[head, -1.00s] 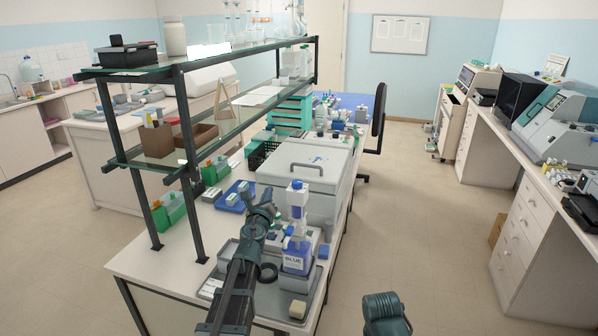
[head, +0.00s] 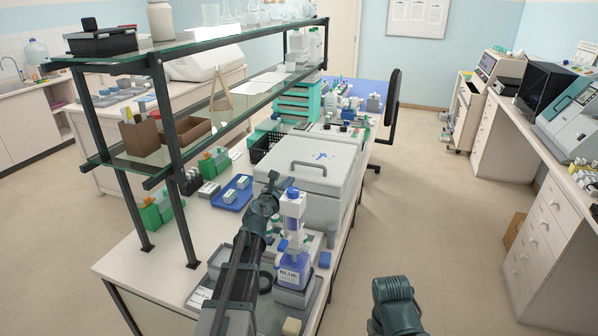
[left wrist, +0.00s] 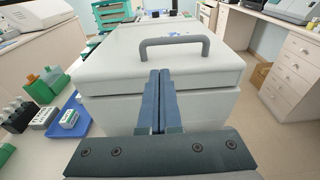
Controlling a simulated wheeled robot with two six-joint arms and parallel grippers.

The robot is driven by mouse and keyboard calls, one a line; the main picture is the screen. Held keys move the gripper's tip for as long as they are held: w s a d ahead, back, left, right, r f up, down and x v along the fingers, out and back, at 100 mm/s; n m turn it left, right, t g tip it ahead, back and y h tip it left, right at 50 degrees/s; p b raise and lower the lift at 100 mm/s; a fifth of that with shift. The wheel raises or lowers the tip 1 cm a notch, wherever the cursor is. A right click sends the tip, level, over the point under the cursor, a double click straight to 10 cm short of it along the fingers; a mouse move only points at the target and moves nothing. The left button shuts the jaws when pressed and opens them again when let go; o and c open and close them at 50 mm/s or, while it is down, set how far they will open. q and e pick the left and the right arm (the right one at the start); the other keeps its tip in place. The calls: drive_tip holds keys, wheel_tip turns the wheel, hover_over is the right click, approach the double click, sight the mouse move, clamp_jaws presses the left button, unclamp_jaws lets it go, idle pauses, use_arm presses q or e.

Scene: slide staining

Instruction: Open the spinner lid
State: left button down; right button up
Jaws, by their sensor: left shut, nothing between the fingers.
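The spinner is a big pale grey box on the bench, and its lid (head: 318,167) is down. A dark grey bar handle (head: 308,168) stands on the lid near its front edge. In the left wrist view the handle (left wrist: 174,45) arches above the lid (left wrist: 120,60). My left gripper (left wrist: 160,76) is shut and empty, its fingertips in front of the lid's front edge and below the handle in that view. In the head view the gripper (head: 268,182) is in front of the spinner. My right gripper is not seen; only part of my right arm shows at the bottom.
A bottle with a blue label (head: 292,268) stands right of my left arm in a grey tray. A blue tray (head: 229,200) with small boxes lies left of the spinner. A glass shelf on dark posts (head: 172,150) rises at the left. Open floor lies to the right.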

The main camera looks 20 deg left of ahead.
sight(299, 175)
use_arm(q)
drive_tip(key=w, duration=0.3)
drive_tip(key=w+f+b, duration=0.1)
drive_tip(key=w, duration=0.6)
drive_tip(key=shift+d+f, duration=0.2)
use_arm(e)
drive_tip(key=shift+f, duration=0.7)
